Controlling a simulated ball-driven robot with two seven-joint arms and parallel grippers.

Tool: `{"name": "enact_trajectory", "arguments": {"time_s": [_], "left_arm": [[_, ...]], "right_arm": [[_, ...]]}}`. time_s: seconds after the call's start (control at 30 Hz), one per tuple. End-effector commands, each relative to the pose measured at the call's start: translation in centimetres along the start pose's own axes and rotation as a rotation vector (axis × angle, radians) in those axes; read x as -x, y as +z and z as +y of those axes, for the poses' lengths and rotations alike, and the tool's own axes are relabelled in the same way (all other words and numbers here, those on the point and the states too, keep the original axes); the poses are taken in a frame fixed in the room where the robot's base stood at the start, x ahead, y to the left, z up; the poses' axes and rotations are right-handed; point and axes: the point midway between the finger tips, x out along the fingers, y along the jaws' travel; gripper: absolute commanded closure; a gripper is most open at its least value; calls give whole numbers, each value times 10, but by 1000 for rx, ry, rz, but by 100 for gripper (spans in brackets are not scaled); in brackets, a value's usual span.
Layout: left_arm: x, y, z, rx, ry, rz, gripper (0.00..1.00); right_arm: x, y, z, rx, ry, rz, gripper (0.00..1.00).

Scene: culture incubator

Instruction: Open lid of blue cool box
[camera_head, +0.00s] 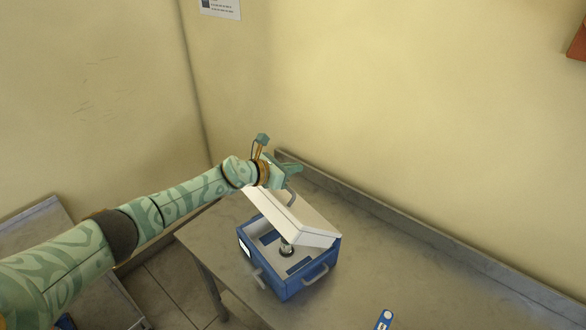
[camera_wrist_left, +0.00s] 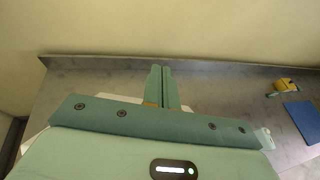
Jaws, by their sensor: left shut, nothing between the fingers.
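The blue cool box (camera_head: 291,287) stands on the grey table. Its white lid (camera_head: 306,222) is raised and tilted partway up, with the light interior and a dark round item (camera_head: 286,251) showing under it. A handle shows on the lid near my left gripper (camera_head: 296,169), which is shut and empty at the lid's upper left edge. I cannot tell whether it touches the lid. In the left wrist view the shut fingers (camera_wrist_left: 162,84) point over the table, and a white edge that may be the lid shows beside the gripper body. My right gripper is out of view.
The grey table (camera_head: 400,273) runs along the wall with a raised back edge. A blue object with a white end (camera_head: 384,319) lies at the front. The left wrist view shows a yellow item (camera_wrist_left: 285,85) and a blue flat piece (camera_wrist_left: 301,112). The tabletop right of the box is clear.

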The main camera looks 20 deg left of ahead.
Motion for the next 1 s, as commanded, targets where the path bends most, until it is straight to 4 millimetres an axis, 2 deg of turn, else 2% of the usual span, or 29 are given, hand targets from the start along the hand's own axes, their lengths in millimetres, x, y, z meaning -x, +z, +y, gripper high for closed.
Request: {"name": "enact_trajectory", "arguments": {"time_s": [0.83, 1.0], "left_arm": [[0, 0, 0, 0, 0, 0, 100], [8, 10, 5, -1, -1, -1, 100]], "right_arm": [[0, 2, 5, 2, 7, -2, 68], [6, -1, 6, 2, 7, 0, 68]]}}
